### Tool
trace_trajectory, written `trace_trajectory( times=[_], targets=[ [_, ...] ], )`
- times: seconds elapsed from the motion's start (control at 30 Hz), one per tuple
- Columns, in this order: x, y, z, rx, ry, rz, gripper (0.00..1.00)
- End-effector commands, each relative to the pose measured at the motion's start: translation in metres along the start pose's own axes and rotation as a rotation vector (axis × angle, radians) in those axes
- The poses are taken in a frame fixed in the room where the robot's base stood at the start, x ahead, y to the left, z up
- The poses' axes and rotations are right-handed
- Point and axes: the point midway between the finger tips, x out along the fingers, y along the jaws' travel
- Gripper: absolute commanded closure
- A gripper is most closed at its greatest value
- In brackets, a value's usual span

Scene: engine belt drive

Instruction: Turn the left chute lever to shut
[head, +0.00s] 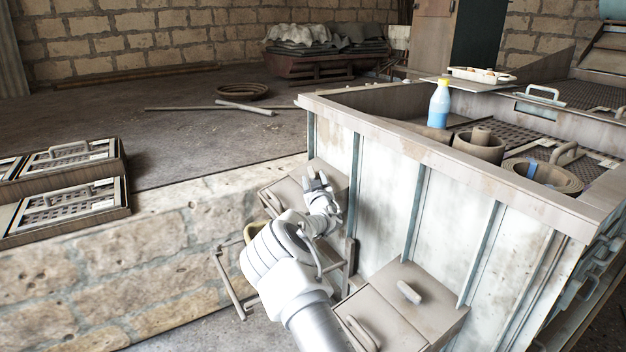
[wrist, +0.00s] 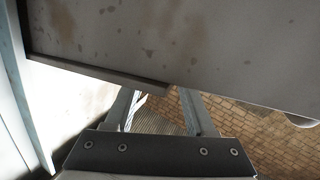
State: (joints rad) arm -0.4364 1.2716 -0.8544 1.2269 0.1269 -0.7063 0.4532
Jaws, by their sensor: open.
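The left chute (head: 283,192) is a grey box low on the left end of the large pale metal bin (head: 335,150). My gripper (head: 319,182) is in front of it and above its top, and my arm covers much of its front. I cannot make out its lever clearly; my gripper and wrist hide that part. In the wrist view my gripper (wrist: 158,108) has its two fingers apart with nothing seen between them. A stained grey plate (wrist: 200,50) crosses just beyond the fingertips. A pale rounded piece (wrist: 300,121) shows at the right edge; I cannot tell what it is.
The right chute (head: 432,300) has a short handle (head: 409,292) on its top. A thin bent bar (head: 228,282) stands left of my arm. A blue bottle (head: 439,106) and rolled belts (head: 545,176) sit up on the bin. Open floor (head: 190,130) lies behind the stone ledge.

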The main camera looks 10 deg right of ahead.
Motion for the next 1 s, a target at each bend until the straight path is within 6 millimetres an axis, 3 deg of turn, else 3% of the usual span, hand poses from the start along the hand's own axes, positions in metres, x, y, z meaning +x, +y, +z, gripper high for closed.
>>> trace_trajectory(
  times=[0.2,0.57,0.87,1.0],
  targets=[
    [0.012,0.0,0.0,-0.001,0.001,-0.001,0.45],
    [0.014,0.0,0.0,0.0,0.0,0.0,0.45],
    [0.014,0.0,0.0,0.0,0.0,0.0,0.97],
    [0.014,0.0,0.0,0.0,0.0,0.0,1.0]
  ],
)
